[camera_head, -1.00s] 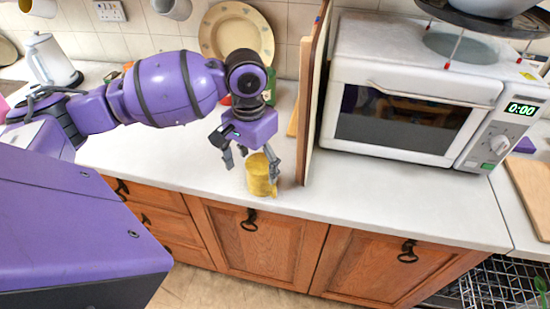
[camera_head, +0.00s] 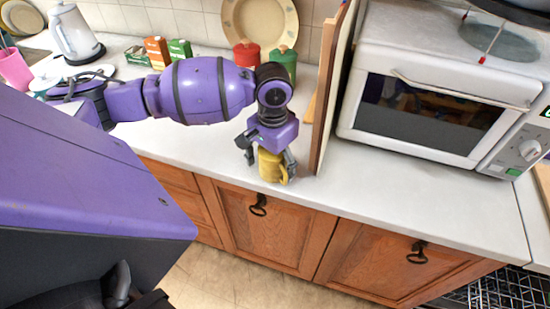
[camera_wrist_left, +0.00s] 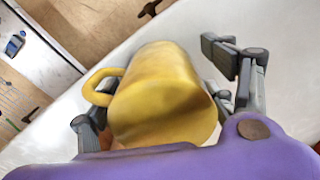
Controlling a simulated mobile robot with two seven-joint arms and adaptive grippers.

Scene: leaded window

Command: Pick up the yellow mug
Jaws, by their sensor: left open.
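The yellow mug (camera_head: 270,168) stands on the white counter near its front edge. My left gripper (camera_head: 270,162) is above it with the fingers open, one on each side of the mug. In the left wrist view, the mug (camera_wrist_left: 160,97) lies between the spread fingers of my left gripper (camera_wrist_left: 165,100), with its handle toward the left. Gaps show beside the right finger; whether the left finger touches the mug I cannot tell. The gripper's palm hides part of the mug in the head view. My right gripper is not in view.
A wooden board (camera_head: 326,90) stands upright just right of the gripper, beside the microwave (camera_head: 430,105). Behind my arm are red (camera_head: 246,54) and green (camera_head: 284,62) canisters, a plate (camera_head: 258,22), small boxes (camera_head: 157,50) and a white kettle (camera_head: 74,35). Counter front left of the mug is clear.

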